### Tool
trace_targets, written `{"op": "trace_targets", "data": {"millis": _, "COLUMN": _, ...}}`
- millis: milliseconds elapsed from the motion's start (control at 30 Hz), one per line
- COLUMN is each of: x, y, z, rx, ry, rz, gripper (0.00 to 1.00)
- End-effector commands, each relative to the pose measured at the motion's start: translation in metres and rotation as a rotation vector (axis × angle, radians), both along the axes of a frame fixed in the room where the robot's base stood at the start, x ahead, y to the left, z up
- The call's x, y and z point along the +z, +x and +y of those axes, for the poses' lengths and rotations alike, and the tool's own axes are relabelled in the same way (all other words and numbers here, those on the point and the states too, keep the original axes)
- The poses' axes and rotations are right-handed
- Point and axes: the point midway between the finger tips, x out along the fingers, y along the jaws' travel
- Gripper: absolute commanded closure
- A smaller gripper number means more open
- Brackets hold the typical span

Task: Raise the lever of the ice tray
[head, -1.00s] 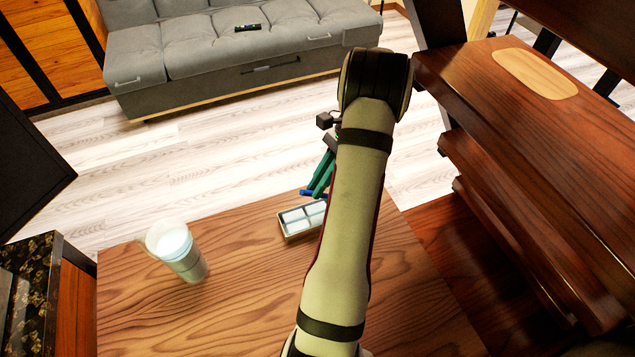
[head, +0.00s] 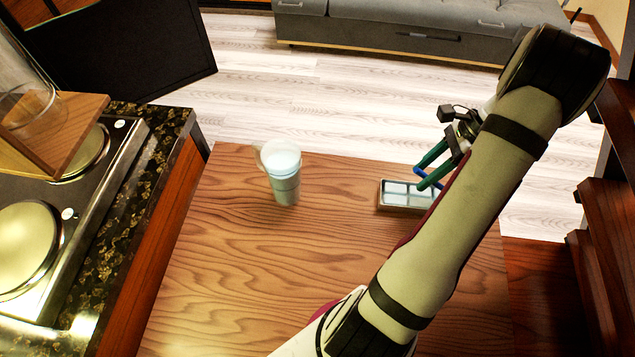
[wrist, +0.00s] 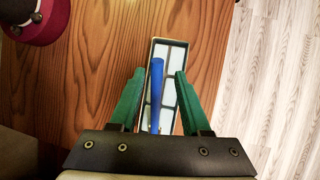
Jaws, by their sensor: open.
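The ice tray (head: 400,195) is a small rectangular tray with pale square cells, lying near the far edge of the wooden table. In the wrist view the ice tray (wrist: 171,58) lies ahead of my gripper. Its blue lever (wrist: 157,88) runs lengthwise over the cells and lies between my fingers; a bit of the lever (head: 421,172) also shows in the head view. My gripper (wrist: 157,86) has green fingers, open on either side of the lever, with gaps visible. In the head view my gripper (head: 432,168) is just above the tray, whose right end is hidden by my arm.
A cup with a handle (head: 284,180) stands left of the tray on the wooden table (head: 250,270). A stove (head: 80,200) is at the left, wooden stairs (head: 610,220) at the right. The table's front and middle are clear.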

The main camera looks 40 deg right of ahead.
Motion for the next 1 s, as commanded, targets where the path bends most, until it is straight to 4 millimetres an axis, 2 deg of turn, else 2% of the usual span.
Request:
{"op": "trace_targets", "data": {"millis": 100, "x": -0.019, "y": 0.013, "z": 0.015, "rx": 0.014, "ry": -0.144, "rz": 0.141, "gripper": 0.53}}
{"op": "trace_targets", "data": {"millis": 267, "x": -0.050, "y": 0.022, "z": 0.024, "rx": 0.017, "ry": -0.328, "rz": 0.319, "gripper": 0.53}}
{"op": "trace_targets", "data": {"millis": 300, "x": -0.045, "y": 0.023, "z": 0.020, "rx": 0.010, "ry": -0.352, "rz": 0.336, "gripper": 0.53}}
{"op": "trace_targets", "data": {"millis": 833, "x": 0.105, "y": 0.043, "z": -0.002, "rx": 0.000, "ry": -0.347, "rz": 0.333, "gripper": 0.53}}
{"op": "trace_targets", "data": {"millis": 1000, "x": 0.120, "y": 0.063, "z": 0.041, "rx": 0.175, "ry": -0.361, "rz": 0.267, "gripper": 0.53}}
